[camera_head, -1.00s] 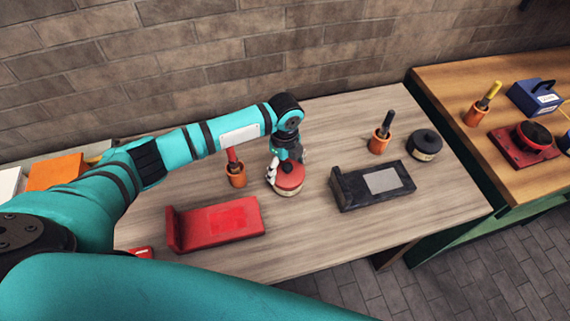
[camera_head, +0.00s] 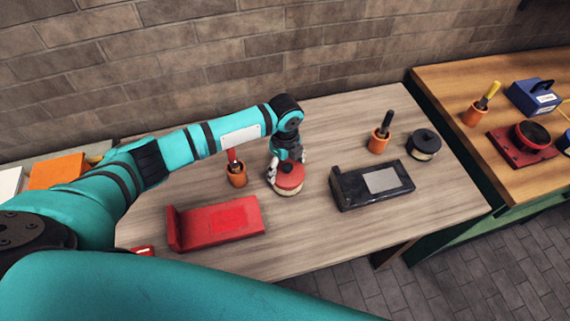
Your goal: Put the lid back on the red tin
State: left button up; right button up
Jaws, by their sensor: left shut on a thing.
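The red tin (camera_head: 288,191) stands upright on the grey wooden table, a round tin with a pale side band. The red lid (camera_head: 291,181) is at its top; I cannot tell whether it is fully seated or just above the rim. My left gripper (camera_head: 284,172) comes down from above and is shut on the lid, its fingers hiding the left and back of it. My right gripper is not in view.
A red stand (camera_head: 215,222) lies left of the tin, and a black stand (camera_head: 372,186) lies right. An orange cup with a red-handled tool (camera_head: 236,174) is close on the left. A similar cup (camera_head: 379,142) and a black tin (camera_head: 424,144) stand further right.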

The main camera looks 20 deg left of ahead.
pick_arm(q)
jog(key=o, duration=1)
jog(key=shift+r, duration=0.1)
jog(key=shift+r+p, duration=3.4)
jog(key=shift+p, duration=0.2)
grip_shut()
